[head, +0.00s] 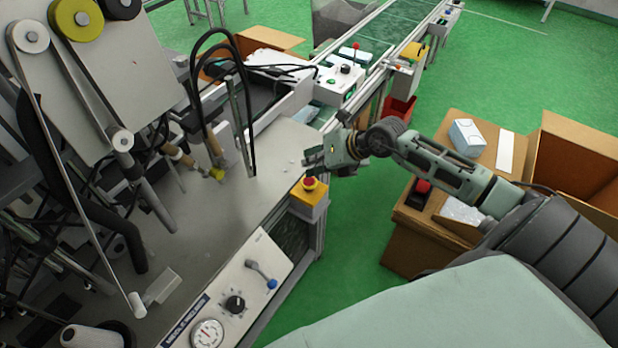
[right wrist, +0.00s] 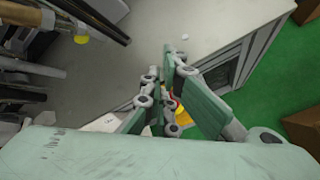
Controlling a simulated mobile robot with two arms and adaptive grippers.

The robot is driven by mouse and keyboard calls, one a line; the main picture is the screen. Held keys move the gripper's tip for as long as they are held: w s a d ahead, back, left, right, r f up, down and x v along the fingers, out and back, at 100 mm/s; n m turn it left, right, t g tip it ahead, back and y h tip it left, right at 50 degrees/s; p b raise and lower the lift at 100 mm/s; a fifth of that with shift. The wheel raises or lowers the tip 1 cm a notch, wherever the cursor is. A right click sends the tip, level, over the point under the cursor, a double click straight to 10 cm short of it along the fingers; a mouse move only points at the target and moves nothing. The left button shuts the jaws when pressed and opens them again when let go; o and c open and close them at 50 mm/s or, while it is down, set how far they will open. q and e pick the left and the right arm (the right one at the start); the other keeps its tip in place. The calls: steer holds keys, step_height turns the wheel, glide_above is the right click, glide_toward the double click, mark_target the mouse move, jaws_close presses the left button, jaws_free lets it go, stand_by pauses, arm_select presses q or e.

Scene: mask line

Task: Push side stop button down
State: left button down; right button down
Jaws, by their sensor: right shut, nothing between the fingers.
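The side stop button (head: 310,183) is a red knob on a yellow box (head: 308,197), fixed at the right edge of the grey machine table. My right gripper (head: 309,162) is shut and empty. In the head view its fingertips appear just above the button. In the right wrist view the shut fingers (right wrist: 167,68) hide most of the button, and only bits of yellow and red (right wrist: 178,111) show behind them. I cannot tell whether the fingers touch the button. My left gripper is not in view.
A control panel (head: 235,290) with a blue-ended lever, a black knob and a gauge lies along the near table edge. A white control box (head: 338,85) stands beyond the button. Cardboard boxes (head: 440,195) stand to the right. Green floor is clear between them.

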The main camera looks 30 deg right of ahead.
steer(key=shift+f, duration=0.1)
stand_by(0.7)
steer(key=shift+f, duration=0.3)
steer(key=shift+f+b, duration=0.45)
steer(key=shift+b, duration=0.05)
stand_by(0.6)
steer(key=shift+r+p, duration=0.85)
step_height(320, 180, up, 5)
steer(key=p, duration=0.4)
stand_by(0.4)
